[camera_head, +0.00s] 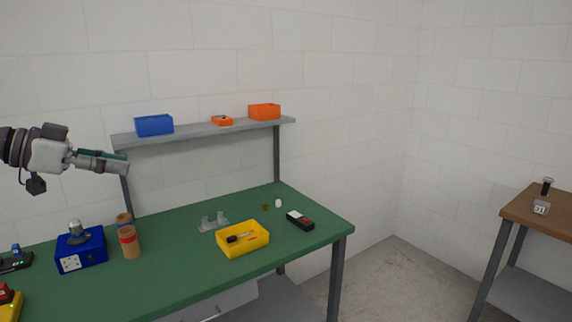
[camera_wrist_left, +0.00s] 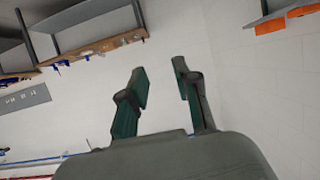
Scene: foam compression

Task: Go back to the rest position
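My left gripper (camera_head: 127,167) is raised at the left of the head view, in front of the wall and well above the green table (camera_head: 180,288). In the left wrist view its two green-padded fingers (camera_wrist_left: 164,82) stand apart with nothing between them, so it is open and empty. The gripper points to the right in the head view, with its tips near the left post of the shelf in the picture. My right gripper does not show in either view.
On the table are a blue box (camera_head: 82,256), a red-banded brown cylinder (camera_head: 130,246), a yellow bin (camera_head: 242,246), a grey bracket (camera_head: 213,222) and a black-and-red device (camera_head: 300,220). A shelf (camera_head: 200,136) holds blue and orange bins. A brown table (camera_head: 550,212) stands right.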

